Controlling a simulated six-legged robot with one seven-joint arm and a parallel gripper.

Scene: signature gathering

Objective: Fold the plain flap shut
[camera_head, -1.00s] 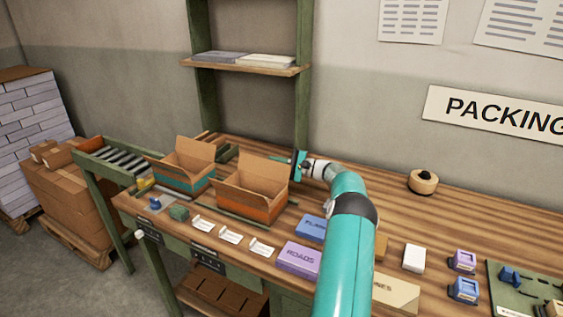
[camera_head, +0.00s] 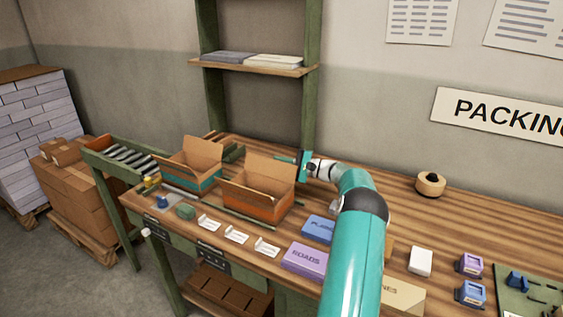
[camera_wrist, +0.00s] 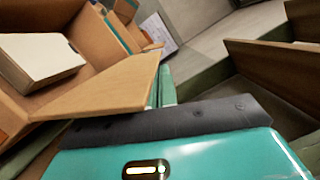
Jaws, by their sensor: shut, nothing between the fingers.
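An open cardboard box with an orange band (camera_head: 262,209) stands on the bench, its back flap (camera_head: 271,168) upright. I cannot tell which flap is the plain one. My gripper (camera_head: 304,165) is at the box's back right corner, shut and empty. In the wrist view, a bare cardboard flap (camera_wrist: 105,90) sticks out from the box, close in front of the teal fingers (camera_wrist: 163,90). Whether they touch it is unclear. A pale block (camera_wrist: 40,62) lies inside the box. A second open box with a teal band (camera_head: 205,181) stands to the left.
Several white cards (camera_head: 236,234), a purple box (camera_head: 304,261) and a blue box (camera_head: 318,229) lie along the front of the bench. A tape roll (camera_head: 430,184) sits at the back right. A green shelf post (camera_head: 310,110) rises behind the gripper. The bench's right rear is mostly clear.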

